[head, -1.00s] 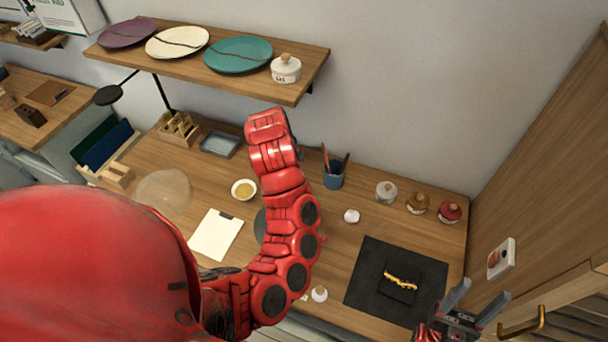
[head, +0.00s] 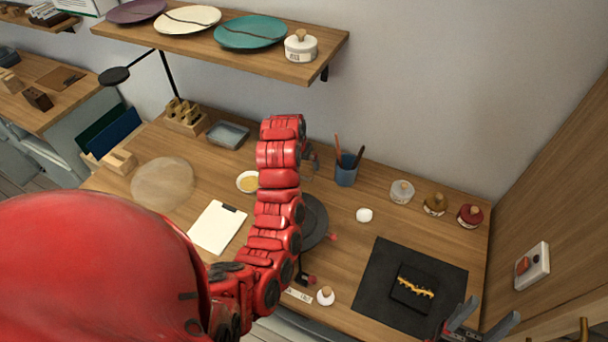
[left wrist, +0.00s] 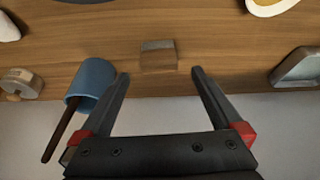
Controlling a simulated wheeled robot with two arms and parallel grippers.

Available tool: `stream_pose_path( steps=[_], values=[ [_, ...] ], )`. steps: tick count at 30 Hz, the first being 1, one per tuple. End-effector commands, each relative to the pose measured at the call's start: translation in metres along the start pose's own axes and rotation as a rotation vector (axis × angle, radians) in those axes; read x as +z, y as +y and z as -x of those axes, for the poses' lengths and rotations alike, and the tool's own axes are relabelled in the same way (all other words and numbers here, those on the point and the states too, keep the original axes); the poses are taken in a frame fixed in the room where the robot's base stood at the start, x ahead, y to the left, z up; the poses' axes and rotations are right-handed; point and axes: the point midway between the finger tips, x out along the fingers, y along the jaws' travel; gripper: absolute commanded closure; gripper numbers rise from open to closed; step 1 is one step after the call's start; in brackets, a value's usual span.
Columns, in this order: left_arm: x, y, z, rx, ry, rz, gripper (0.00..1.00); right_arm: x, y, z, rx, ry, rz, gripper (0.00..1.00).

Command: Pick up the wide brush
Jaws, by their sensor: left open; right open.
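My left gripper (left wrist: 161,73) is open and empty in the left wrist view. A small brown block with a greyish band (left wrist: 158,56) lies between and just beyond its fingertips; I cannot tell if this is the wide brush. A blue cup (left wrist: 88,80) with a dark handle (left wrist: 62,132) sticking out stands beside the left finger. In the head view the blue cup (head: 346,172) holds thin sticks, right of my left arm. That arm hides most of the left gripper (head: 312,156) and the block. My right gripper (head: 482,322) is open at the bottom right.
A grey tray (head: 228,134) and a small bowl (head: 246,182) lie left of my left arm. A white pot (head: 402,191) and two other jars stand right of the cup. A shelf (head: 210,47) with plates overhangs the back. A black mat (head: 376,290) lies front right.

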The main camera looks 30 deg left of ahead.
Motion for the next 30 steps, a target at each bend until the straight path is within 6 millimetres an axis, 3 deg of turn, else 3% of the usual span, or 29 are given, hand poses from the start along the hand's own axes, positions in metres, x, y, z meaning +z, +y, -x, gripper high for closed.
stream_pose_path(
  steps=[7, 12, 22, 30],
  values=[
    [0.000, 0.002, -0.024, 0.002, -0.008, 0.000, 0.00, -0.005, 0.001, -0.028, 0.000, 0.000, 0.000, 0.41],
    [-0.001, 0.001, -0.042, 0.000, -0.003, -0.001, 0.00, -0.005, 0.002, -0.032, 0.000, 0.000, 0.000, 0.41],
    [-0.001, 0.001, -0.048, 0.000, 0.000, 0.000, 0.00, -0.005, 0.002, -0.032, 0.000, 0.000, 0.000, 0.41],
    [-0.001, 0.001, -0.048, 0.000, 0.000, -0.001, 0.47, -0.005, 0.002, -0.032, 0.000, 0.000, 0.000, 0.41]
  ],
)
